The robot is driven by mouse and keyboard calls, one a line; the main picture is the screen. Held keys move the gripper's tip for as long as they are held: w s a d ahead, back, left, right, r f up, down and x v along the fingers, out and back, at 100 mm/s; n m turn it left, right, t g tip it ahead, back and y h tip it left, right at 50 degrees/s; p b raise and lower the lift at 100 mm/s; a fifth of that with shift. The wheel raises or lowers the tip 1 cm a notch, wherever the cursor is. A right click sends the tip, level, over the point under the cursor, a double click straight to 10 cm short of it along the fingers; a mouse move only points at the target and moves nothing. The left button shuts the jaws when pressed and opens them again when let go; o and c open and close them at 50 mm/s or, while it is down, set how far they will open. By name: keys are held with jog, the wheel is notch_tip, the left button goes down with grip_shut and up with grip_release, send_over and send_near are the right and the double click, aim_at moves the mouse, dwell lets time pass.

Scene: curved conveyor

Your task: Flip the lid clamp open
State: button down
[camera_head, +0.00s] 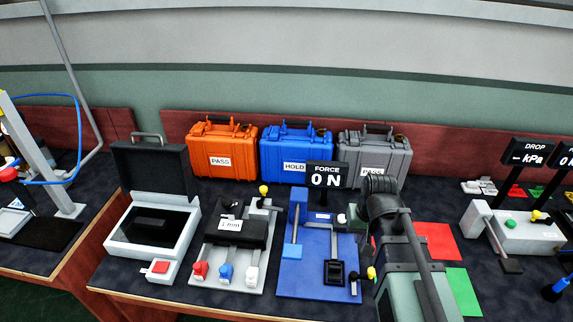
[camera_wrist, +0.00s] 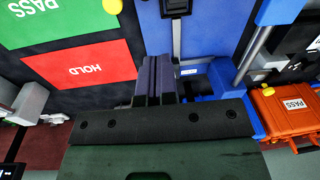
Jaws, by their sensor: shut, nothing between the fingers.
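The frames do not show for certain which part is the lid clamp. A yellow-knobbed lever (camera_head: 371,273) stands at the front right corner of a blue fixture plate (camera_head: 300,282); a yellow knob (camera_wrist: 113,7) shows at the top of the wrist view. Another yellow-knobbed lever (camera_head: 263,191) stands on a pale fixture (camera_head: 240,272) with a black block labelled 1 mm (camera_head: 230,226). In the head view my arm hides the fingers.
A FORCE display reading 0 N (camera_head: 327,176) stands behind the blue plate. Orange (camera_head: 220,150), blue (camera_head: 293,150) and grey (camera_head: 380,150) cases line the back. A scale with an open lid (camera_head: 152,185) is left. Red (camera_head: 437,240) and green (camera_head: 462,290) mats lie right of my arm.

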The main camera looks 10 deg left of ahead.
jog(key=w+a+t+y, duration=0.1)
jog(key=w+a, duration=0.5)
jog(key=w+a+t+y, duration=0.1)
jog(key=w+a+y, duration=0.1)
jog(key=w+a, duration=0.4)
jog(key=w+a+t+y+b, duration=0.1)
jog(key=w+a+y, duration=0.1)
jog(key=w+a, duration=0.4)
jog(key=shift+w+a+r, duration=0.15)
jog(key=shift+w+a, duration=0.05)
jog(key=shift+a, duration=0.45)
jog(key=shift+w+a+r, duration=0.15)
jog(key=shift+a, duration=0.45)
jog(key=shift+d, duration=0.1)
jog(key=w+a+f+b, duration=0.2)
jog(key=a+f+b, duration=0.6)
jog(key=shift+w+a+f+t+b, duration=0.25)
jog(key=shift+a+f+t+b, duration=0.05)
jog(key=shift+b, duration=0.05)
